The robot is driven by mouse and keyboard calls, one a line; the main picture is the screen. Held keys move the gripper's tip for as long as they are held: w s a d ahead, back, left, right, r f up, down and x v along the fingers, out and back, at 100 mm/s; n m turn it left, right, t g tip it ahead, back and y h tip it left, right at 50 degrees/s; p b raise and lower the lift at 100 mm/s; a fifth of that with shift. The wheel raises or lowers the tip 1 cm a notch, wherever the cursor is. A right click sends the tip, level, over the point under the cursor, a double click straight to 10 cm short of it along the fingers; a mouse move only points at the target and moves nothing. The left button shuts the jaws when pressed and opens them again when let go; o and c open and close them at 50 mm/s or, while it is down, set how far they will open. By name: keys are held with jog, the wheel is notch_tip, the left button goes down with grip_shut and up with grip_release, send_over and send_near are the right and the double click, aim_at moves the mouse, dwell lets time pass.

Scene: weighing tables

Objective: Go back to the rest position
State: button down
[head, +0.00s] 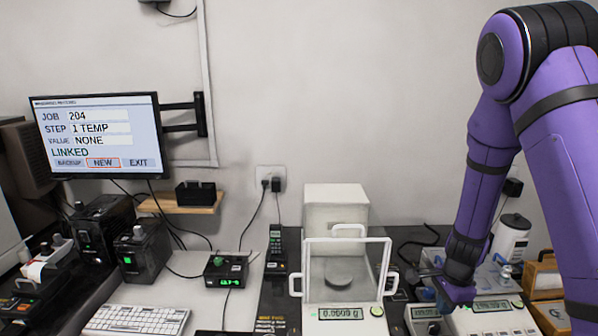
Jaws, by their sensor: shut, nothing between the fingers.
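My purple arm comes down from the upper right. My gripper (455,294) is at its lower end, low over the small scales at the right. It is small and dark in the picture, and it is shut with nothing seen in it. I cannot tell whether it touches the scale below it. The analytical balance (346,205) with its clear front door stands left of the gripper, apart from it. Its display reads 0.0000 g.
Small scales (497,318) with lit displays, a white bottle (510,240) and a wooden box (543,276) crowd the arm. At left are a wall monitor (98,135) showing JOB 204 and LINKED, a keyboard (137,320) and dark boxes (142,252). The air above the balance is free.

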jog(key=s+a+r+n+t+y, duration=0.1)
jog(key=s+a+r+n, duration=0.15)
jog(key=r, duration=0.45)
jog(key=s+a+r+n+t, duration=0.1)
jog(key=r+n, duration=0.2)
jog(key=r, duration=0.4)
jog(key=s+a+r+n+y, duration=0.1)
jog(key=s+a+r+n, duration=0.15)
jog(key=r, duration=0.55)
jog(key=s+r+n+t+h, duration=0.1)
jog(key=s+r+n, duration=0.3)
jog(key=s, duration=0.5)
jog(key=s+r+n+t+h, duration=0.1)
jog(key=s+r+n+t, duration=0.1)
jog(key=s+r+n, duration=0.3)
jog(key=s+r, duration=0.4)
jog(key=shift+d+r, duration=0.15)
jog(key=shift+d, duration=0.2)
jog(key=shift+w, duration=0.1)
